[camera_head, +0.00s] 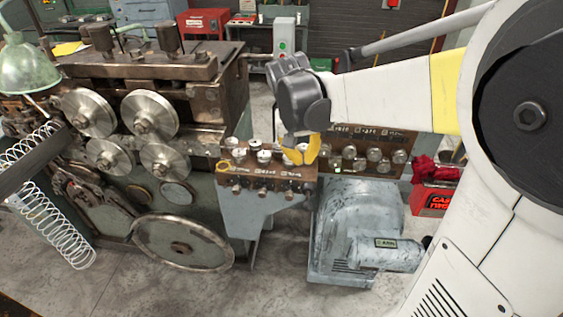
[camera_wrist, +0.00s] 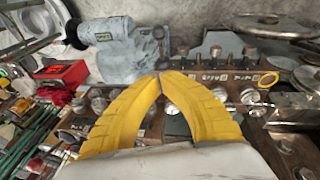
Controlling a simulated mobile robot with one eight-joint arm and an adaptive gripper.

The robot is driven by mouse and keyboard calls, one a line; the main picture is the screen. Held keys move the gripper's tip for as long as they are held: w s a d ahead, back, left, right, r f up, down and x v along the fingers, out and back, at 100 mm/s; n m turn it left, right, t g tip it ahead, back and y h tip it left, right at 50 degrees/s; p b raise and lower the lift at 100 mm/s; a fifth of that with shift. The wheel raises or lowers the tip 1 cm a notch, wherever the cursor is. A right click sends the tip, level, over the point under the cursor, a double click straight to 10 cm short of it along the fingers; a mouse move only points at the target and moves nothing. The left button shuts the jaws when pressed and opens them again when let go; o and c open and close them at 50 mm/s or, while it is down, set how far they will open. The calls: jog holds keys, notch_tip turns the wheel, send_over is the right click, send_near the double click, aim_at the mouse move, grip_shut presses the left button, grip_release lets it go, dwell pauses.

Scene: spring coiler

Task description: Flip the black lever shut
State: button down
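My gripper (camera_head: 305,153) hangs over the control panels between the spring coiler and the grey motor housing in the head view. In the wrist view, the two yellow fingers of my gripper (camera_wrist: 160,77) meet at their tips with nothing visible between them. Round knobs and switches lie below and around the fingers.
The coiler with its steel rollers (camera_head: 149,114) stands at left, with a loose spring (camera_head: 62,232) beside it. A knob panel (camera_head: 268,170) is at centre. The grey motor (camera_head: 385,252) stands on the floor below. A red box (camera_head: 432,199) is at right.

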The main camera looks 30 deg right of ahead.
jog(key=b, duration=0.2)
send_over(306, 203)
jog(key=w+d, duration=0.2)
jog(key=w, duration=0.2)
notch_tip(306, 203, down, 9)
jog(key=shift+s+a+f+b, duration=0.1)
jog(key=shift+s+f+b, duration=0.2)
jog(key=shift+s+f, duration=0.5)
jog(key=shift+s+a+f+b, duration=0.1)
jog(key=shift+s+f+b, duration=0.2)
jog(key=shift+f, duration=0.85)
jog(key=shift+f, duration=0.15)
jog(key=shift+s+a+f+t+b, duration=0.1)
jog(key=shift+s+a+t+b, duration=0.1)
jog(key=shift+t+b, duration=0.15)
